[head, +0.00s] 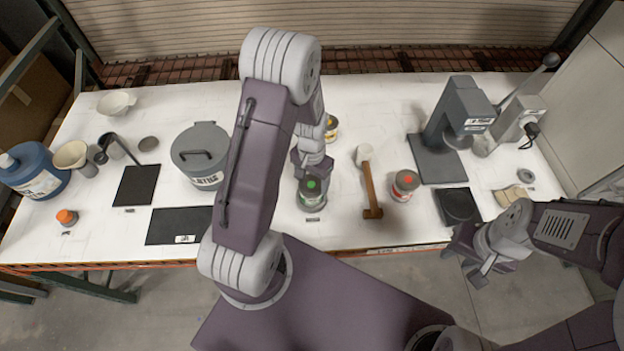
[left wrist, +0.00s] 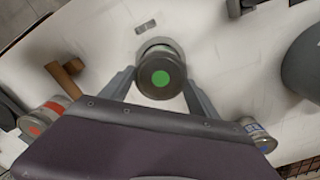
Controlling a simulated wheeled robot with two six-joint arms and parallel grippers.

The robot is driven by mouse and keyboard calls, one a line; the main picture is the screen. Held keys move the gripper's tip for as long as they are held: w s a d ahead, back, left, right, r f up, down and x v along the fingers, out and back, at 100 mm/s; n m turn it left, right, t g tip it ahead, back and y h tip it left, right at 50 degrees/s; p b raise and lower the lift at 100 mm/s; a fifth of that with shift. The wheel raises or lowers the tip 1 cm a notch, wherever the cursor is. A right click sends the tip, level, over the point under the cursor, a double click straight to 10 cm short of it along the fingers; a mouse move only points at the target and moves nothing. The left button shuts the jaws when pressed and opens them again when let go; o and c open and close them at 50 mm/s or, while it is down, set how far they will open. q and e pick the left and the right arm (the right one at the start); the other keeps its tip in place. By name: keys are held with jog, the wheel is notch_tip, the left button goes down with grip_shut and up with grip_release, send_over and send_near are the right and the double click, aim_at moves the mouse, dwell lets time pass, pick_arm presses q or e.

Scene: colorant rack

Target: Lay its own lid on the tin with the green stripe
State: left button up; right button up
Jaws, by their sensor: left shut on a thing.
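The green-striped tin (head: 312,200) stands near the table's front, right of my left arm; its stripe is not clear. A dark lid with a green dot (head: 312,184) sits at its top, and shows in the left wrist view (left wrist: 162,75). My left gripper (head: 310,168) is shut on this lid from above, its fingers on both sides. In the left wrist view the tin's silvery body (left wrist: 158,44) shows just beyond the lid; I cannot tell whether the lid touches the rim. My right gripper (head: 468,262) is open and empty off the table's front edge.
A yellow-marked tin (head: 331,129) is behind. A blue-marked tin (left wrist: 258,136) shows in the left wrist view. A grey lidded pail (head: 203,160) is to the left.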

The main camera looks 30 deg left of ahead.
pick_arm(q)
jog(key=shift+f, duration=0.2)
jog(key=o, duration=1.4)
jog(key=shift+c, duration=0.2)
notch_tip(320, 180, up, 9)
jog(key=b, duration=0.1)
jog(key=shift+b, duration=0.3)
